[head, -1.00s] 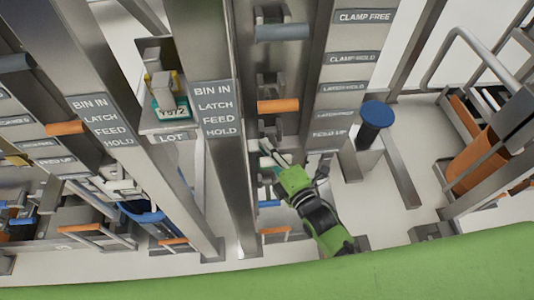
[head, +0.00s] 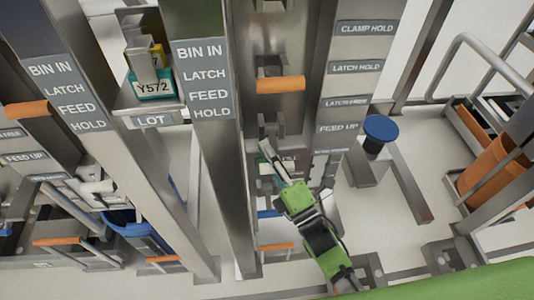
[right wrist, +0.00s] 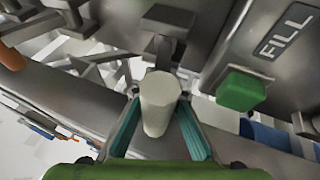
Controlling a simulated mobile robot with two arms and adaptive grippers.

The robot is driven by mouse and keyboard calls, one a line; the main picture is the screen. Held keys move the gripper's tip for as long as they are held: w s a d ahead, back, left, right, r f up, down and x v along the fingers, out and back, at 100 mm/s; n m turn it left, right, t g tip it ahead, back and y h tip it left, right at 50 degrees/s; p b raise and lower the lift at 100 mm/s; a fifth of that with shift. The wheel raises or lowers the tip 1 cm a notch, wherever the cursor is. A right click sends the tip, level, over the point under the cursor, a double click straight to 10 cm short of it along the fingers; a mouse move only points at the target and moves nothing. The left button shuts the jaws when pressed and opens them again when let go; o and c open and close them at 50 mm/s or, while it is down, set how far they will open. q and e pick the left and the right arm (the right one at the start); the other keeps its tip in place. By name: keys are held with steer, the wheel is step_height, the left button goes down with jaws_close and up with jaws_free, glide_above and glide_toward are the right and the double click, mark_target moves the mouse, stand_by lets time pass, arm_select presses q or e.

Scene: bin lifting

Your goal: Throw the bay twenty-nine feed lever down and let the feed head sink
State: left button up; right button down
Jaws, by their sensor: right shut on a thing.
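A pale cylindrical lever handle (right wrist: 159,104) stands between the teal finger pads of my right gripper (right wrist: 158,128) in the right wrist view. The right gripper (head: 270,160) is shut on it. In the head view the gripper is inside the middle bay, below an orange-handled lever (head: 280,84). A "FEED UP" label (head: 338,129) is on the post to its right. The handle's far end meets a dark bracket (right wrist: 166,48). No bay number is readable, and the feed head cannot be made out. My left gripper is not in view.
A green button (right wrist: 241,90) sits under a "FILL" plate (right wrist: 285,36), right of the handle. Steel posts (head: 212,150) flank the bay closely. A blue-topped post (head: 380,128) and an orange bin (head: 489,165) stand to the right.

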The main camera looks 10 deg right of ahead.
steer(key=shift+w+r, duration=0.1)
steer(key=shift+r, duration=0.55)
steer(key=c, duration=2)
jaws_free()
steer(key=shift+f, duration=0.2)
steer(key=v, duration=1.2)
